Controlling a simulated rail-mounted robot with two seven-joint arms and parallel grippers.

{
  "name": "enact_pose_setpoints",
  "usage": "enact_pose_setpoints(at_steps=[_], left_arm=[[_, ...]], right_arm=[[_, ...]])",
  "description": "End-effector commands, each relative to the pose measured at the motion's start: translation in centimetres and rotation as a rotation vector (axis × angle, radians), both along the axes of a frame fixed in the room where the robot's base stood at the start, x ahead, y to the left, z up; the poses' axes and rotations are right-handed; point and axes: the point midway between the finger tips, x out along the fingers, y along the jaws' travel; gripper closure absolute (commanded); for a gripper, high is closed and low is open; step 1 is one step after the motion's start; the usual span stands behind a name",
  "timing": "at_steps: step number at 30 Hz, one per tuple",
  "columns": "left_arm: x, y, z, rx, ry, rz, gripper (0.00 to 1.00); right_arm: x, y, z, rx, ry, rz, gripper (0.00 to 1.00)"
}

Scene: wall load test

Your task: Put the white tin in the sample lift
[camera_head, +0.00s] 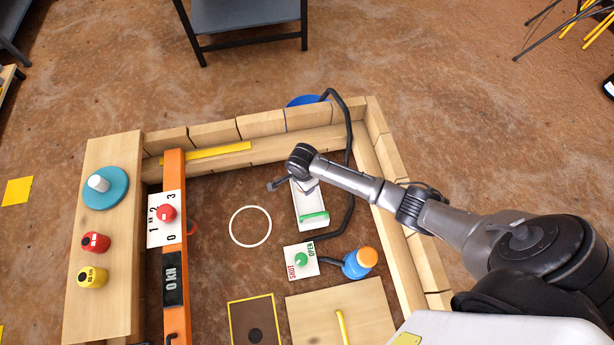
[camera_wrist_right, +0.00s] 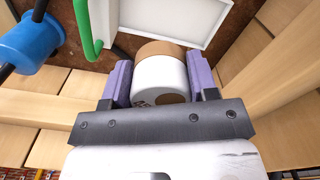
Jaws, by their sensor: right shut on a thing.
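My right gripper (camera_head: 294,184) comes in from the right and is over the far end of a white open box with a green handle (camera_head: 314,217), which looks like the sample lift. In the right wrist view my right gripper (camera_wrist_right: 161,74) has its purple fingers shut on the sides of the white tin (camera_wrist_right: 158,76), which has a tan end and a dark mark. The white box (camera_wrist_right: 165,15) lies just beyond the tin there, with its green handle (camera_wrist_right: 87,30) at left. I cannot tell whether tin and box touch. My left gripper is not in view.
A wooden frame (camera_head: 390,170) surrounds the floor pit. A black hose (camera_head: 349,150) curves beside the box. A shut/open valve plate (camera_head: 292,270) and a blue-orange bottle (camera_head: 358,263) are nearer. Red (camera_head: 96,242) and yellow (camera_head: 92,277) tins stand on the left ledge.

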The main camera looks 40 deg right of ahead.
Motion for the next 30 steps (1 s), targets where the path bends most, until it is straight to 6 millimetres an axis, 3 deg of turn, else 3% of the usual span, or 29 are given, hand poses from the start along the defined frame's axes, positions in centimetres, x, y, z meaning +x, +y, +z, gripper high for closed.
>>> enact_pose_setpoints(at_steps=[1, 4, 14, 21, 30], left_arm=[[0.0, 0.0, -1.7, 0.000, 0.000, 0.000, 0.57], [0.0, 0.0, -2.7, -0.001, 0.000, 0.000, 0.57], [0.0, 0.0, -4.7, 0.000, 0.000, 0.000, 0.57], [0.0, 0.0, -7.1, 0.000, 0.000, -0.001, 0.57], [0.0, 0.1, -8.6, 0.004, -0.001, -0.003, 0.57]], right_arm=[[-0.3, -0.1, -2.3, 0.002, 0.001, -0.026, 0.84], [-0.8, -0.5, -4.2, 0.001, 0.001, -0.071, 0.84], [-1.3, -0.9, -7.7, 0.000, -0.001, -0.123, 0.84], [-1.3, -0.9, -11.6, -0.001, 0.000, -0.122, 0.84], [-1.3, -0.9, -14.0, -0.001, -0.001, -0.122, 0.84]])
